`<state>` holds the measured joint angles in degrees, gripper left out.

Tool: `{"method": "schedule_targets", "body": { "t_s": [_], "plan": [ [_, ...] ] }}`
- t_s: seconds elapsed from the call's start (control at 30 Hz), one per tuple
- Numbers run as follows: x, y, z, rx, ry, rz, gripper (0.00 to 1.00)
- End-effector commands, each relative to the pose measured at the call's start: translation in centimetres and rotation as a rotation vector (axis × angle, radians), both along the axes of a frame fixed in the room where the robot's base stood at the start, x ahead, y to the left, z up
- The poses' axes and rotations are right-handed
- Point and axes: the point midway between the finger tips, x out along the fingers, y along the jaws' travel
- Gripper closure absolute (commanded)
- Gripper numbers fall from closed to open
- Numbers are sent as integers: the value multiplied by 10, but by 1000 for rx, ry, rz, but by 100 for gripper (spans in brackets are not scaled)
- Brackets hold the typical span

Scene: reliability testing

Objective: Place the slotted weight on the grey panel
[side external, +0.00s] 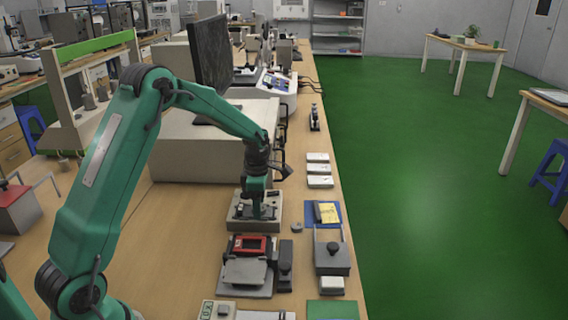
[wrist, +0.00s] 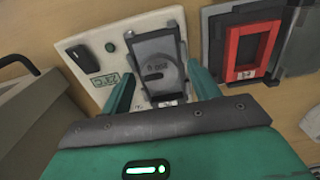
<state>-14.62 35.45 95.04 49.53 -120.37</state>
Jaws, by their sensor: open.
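The slotted weight (wrist: 153,67) appears in the wrist view as a grey disc with a dark slot and gram lettering. It sits on a dark rectangular plate of a pale instrument (wrist: 97,72). My gripper (wrist: 161,78) is open, with one green finger on each side of the dark plate. In the side external view my gripper (side external: 258,212) points down over the same pale instrument (side external: 238,222), and its fingers hide the weight. A flat grey panel (side external: 246,272) lies in front of a red-framed unit (side external: 249,245). It also shows in the wrist view (wrist: 304,38).
A dark narrow block (side external: 286,262) stands right of the panel. A grey box with a black knob (side external: 333,255), a blue tray (side external: 310,216) and white boxes (side external: 318,168) line the right bench edge. A monitor (side external: 210,52) stands behind.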

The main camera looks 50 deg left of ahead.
Motion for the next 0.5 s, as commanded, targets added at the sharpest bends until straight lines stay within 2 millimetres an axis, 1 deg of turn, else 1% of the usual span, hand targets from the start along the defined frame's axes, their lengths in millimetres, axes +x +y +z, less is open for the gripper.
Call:
{"method": "schedule_targets", "body": {
  "t_s": [0.17,0.27,0.5],
  "plan": [
    [1,0,8,1,-2,0,39],
    [1,0,16,1,-2,0,39],
    [1,0,51,1,-5,0,39]
  ]
}}
